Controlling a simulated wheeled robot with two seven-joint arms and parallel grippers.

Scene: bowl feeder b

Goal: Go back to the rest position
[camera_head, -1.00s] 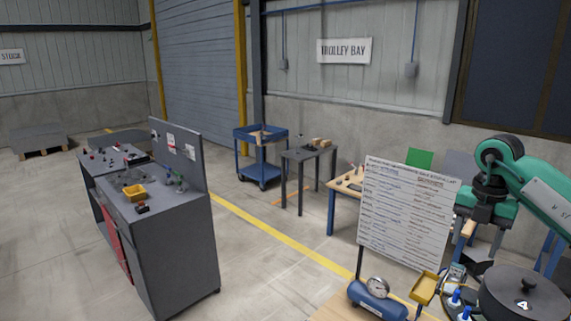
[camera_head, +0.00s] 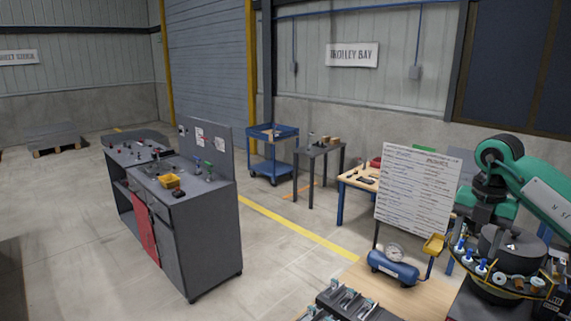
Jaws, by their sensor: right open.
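My right arm (camera_head: 525,180) comes in from the right edge, teal with a black wrist, bent downward. My right gripper (camera_head: 480,220) hangs below the wrist. It is open, and I see nothing held in it. Its fingertips are hard to make out against the bowl feeder (camera_head: 512,243), a dark round drum with a ring around it, just below and to the right in the picture. I cannot tell how far apart they are in depth. My left gripper is not in view.
A wooden bench (camera_head: 345,285) holds a blue air tank (camera_head: 394,268) with a gauge, a white text board (camera_head: 417,190), a yellow chute (camera_head: 434,244) and dark fixtures (camera_head: 350,303). A grey workstation (camera_head: 205,235) stands left. The floor between is free; a blue trolley (camera_head: 272,150) stands behind.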

